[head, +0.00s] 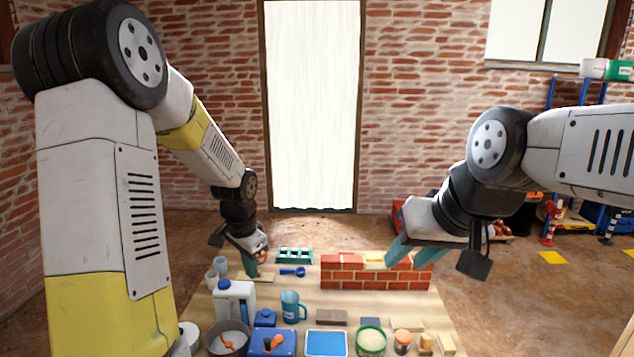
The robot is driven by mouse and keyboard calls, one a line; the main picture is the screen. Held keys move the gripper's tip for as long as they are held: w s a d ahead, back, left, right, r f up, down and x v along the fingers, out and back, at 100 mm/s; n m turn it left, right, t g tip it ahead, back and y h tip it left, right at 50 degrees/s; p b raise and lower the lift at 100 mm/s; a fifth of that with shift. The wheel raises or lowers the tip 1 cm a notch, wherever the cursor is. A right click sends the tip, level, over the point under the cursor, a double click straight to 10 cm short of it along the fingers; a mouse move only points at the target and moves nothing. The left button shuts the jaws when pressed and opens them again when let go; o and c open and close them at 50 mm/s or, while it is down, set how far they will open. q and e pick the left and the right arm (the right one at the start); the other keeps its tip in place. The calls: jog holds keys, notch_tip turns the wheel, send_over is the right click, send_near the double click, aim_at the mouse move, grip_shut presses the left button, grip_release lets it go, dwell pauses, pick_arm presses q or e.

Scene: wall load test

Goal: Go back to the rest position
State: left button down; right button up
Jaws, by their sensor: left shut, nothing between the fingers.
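My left gripper (252,270) hangs at the back left of the wooden table (300,310). Its teal fingers are together and hold nothing, low over the table near a flat wooden piece (266,277). My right gripper (408,262) is above the right part of the small red brick wall (345,274). Its two teal fingers are spread apart, and no object shows between them. The fingers hide part of the wall's top; I cannot tell whether they touch it. A pale patch (374,257) shows on top of the wall left of the fingers.
A teal rack (294,255) and a blue scoop (293,272) lie between my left gripper and the wall. A white jug (235,298), a measuring jug (292,307), a blue tray (326,343) and a green tub (370,340) crowd the front. Shelving (552,95) stands far right.

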pick_arm(q)
jog(key=s+d+r+n+t+h, duration=0.2)
jog(key=s+r+n+t, duration=0.2)
jog(key=s+r, duration=1.4)
jog(key=shift+s+d+r+n, duration=0.35)
jog(key=shift+s+n, duration=1.25)
jog(key=shift+n, duration=0.1)
